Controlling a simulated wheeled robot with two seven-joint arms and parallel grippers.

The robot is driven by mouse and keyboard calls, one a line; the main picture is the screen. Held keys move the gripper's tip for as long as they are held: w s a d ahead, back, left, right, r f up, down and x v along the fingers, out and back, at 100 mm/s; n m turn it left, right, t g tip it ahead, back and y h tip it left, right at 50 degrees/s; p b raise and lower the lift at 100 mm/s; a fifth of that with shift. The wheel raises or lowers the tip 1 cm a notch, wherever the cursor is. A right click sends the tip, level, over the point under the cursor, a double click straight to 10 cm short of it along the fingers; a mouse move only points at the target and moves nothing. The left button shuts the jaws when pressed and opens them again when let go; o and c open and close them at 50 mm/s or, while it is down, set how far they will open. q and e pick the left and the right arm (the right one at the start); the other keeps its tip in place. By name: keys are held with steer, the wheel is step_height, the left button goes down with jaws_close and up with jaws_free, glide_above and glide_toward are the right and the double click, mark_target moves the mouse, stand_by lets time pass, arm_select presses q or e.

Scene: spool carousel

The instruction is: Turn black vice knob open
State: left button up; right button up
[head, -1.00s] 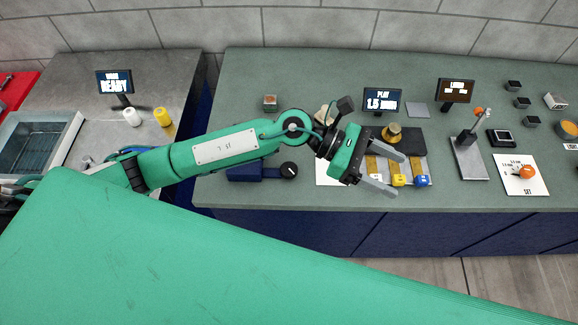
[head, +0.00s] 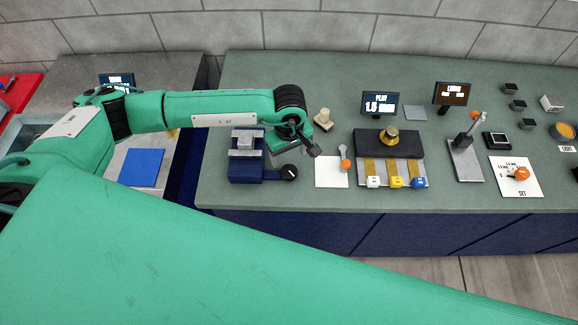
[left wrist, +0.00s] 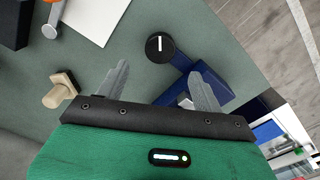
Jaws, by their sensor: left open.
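The blue vice (head: 243,170) stands on the green counter with a grey block (head: 245,141) at its top. Its round black knob (head: 289,172) sticks out on its right side. In the left wrist view the black knob (left wrist: 160,46) carries a white line and lies beyond the gap between my fingers. The blue vice (left wrist: 212,82) shows there partly behind the right finger. My left gripper (left wrist: 160,88) is open and empty, pointing down, apart from the knob. In the head view my arm link largely hides it. My right gripper is not in view.
A beige knobbed piece (head: 323,118) stands close to my left wrist. A white sheet (head: 331,173) with an orange-ended tool (head: 345,163) lies right of the knob. Further right is a dark block (head: 389,145) with a brass piece (head: 389,133). Bare counter lies in front.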

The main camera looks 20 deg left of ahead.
mark_target(289, 170)
arm_select(q)
step_height(289, 170, down, 9)
steer(key=p, duration=0.3)
steer(key=shift+f, duration=0.1)
steer(key=c, duration=1)
